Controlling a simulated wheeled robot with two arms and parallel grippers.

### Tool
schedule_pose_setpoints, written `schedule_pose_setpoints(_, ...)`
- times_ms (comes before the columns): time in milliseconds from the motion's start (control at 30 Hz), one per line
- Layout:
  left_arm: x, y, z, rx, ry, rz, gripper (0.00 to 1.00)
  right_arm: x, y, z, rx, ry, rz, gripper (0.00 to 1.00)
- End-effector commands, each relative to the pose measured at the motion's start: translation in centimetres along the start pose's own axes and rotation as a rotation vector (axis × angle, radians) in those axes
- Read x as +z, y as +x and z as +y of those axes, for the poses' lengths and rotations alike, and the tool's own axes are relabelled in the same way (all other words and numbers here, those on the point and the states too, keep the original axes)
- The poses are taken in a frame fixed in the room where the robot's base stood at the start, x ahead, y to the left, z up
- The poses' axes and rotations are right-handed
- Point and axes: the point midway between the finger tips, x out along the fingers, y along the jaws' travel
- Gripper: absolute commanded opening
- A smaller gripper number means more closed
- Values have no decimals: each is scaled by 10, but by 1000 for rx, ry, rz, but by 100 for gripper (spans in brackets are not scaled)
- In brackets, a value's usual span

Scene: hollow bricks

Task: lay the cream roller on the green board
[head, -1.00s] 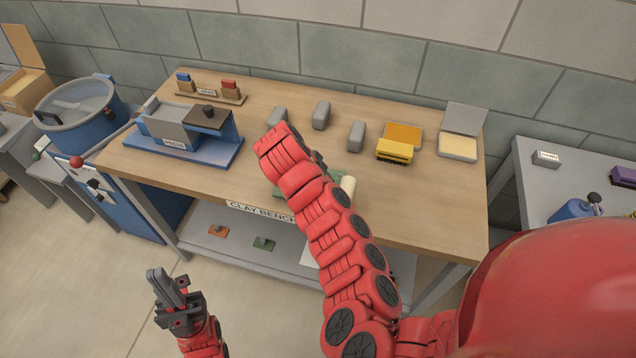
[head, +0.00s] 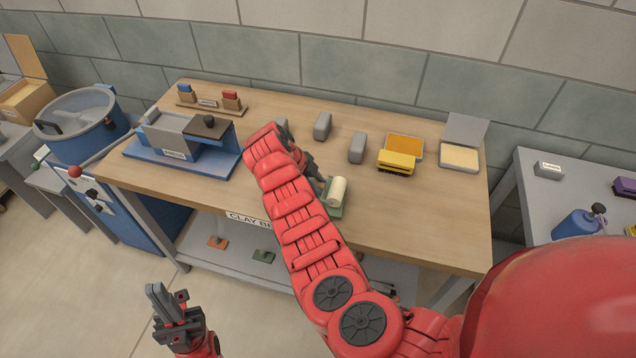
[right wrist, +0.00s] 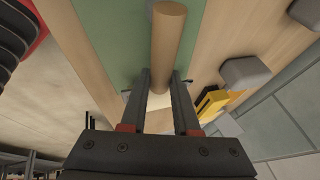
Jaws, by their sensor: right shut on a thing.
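The cream roller (head: 338,190) shows just beyond my right arm, over the green board (head: 336,211) on the clay bench. My right gripper (head: 316,176), partly hidden by its arm, is at the roller's left. In the right wrist view the roller (right wrist: 168,48) looks tan in shade. It runs away from between the two fingers (right wrist: 163,100), which are shut on it, with the green board (right wrist: 112,35) below. Whether the roller touches the board I cannot tell. My left gripper (head: 170,308) is low in front of the bench, away from everything; its jaw gap is unclear.
A blue press (head: 185,145) stands on the bench's left. Grey blocks (head: 357,147) stand along its back. The bench's front right (head: 420,220) is clear.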

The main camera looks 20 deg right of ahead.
Motion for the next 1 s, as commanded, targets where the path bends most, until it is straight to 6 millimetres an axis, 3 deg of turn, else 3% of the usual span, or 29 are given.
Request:
schedule_pose_setpoints(433, 0, 2, 0, 0, 0, -1, 0, 4, 10, 4, 0, 1, -1, 0)
schedule_pose_setpoints(467, 0, 2, 0, 0, 0, -1, 0, 4, 10, 4, 1, 1, -1, 31)
schedule_pose_setpoints(600, 0, 3, 0, 0, 0, -1, 0, 4, 9, 4, 2, 1, 0, 56)
schedule_pose_setpoints(1000, 0, 3, 0, 0, 0, -1, 0, 4, 6, 3, 0, 1, -1, 59)
